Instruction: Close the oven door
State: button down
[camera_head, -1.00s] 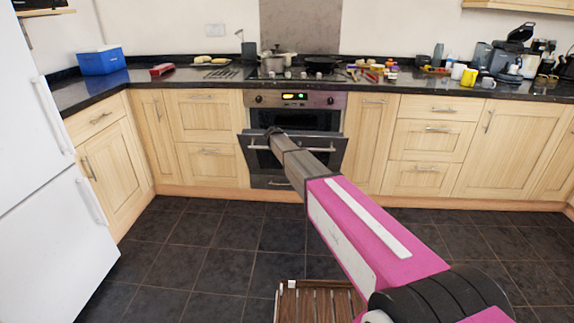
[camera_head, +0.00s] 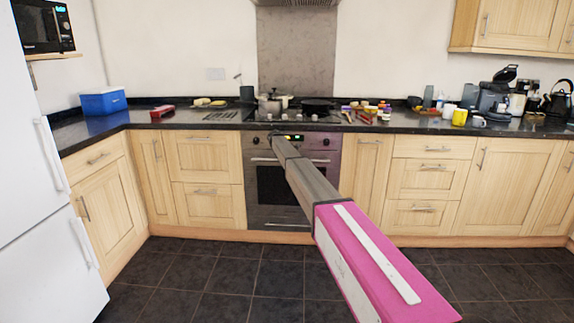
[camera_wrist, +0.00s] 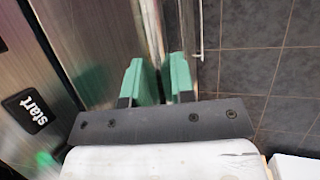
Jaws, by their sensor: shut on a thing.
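The oven (camera_head: 258,142) is built into the counter run at the back. Its dark-glass door (camera_head: 268,190) stands upright, flush or nearly flush with the front; a small gap cannot be ruled out. My arm reaches to the top of the door, and the gripper end is mostly hidden behind it in the head view. In the wrist view my gripper (camera_wrist: 161,72) has its green fingers either side of a thin metal edge, which looks like the door's top edge.
Wooden cabinets (camera_head: 203,155) flank the oven under a dark worktop holding pots, cups and a blue box (camera_head: 103,101). A white fridge (camera_head: 35,200) stands at the left. The dark tiled floor (camera_head: 200,275) before the oven is clear.

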jog(key=shift+w+r, duration=0.1)
jog(key=shift+w, duration=0.4)
jog(key=c, duration=1)
grip_release()
jog(key=shift+w, duration=0.1)
jog(key=shift+o, duration=0.2)
jog(key=shift+s, duration=0.2)
jog(key=shift+s+a+r, duration=0.1)
jog(key=shift+r, duration=0.05)
jog(key=v, duration=1)
jog(key=shift+r, duration=0.1)
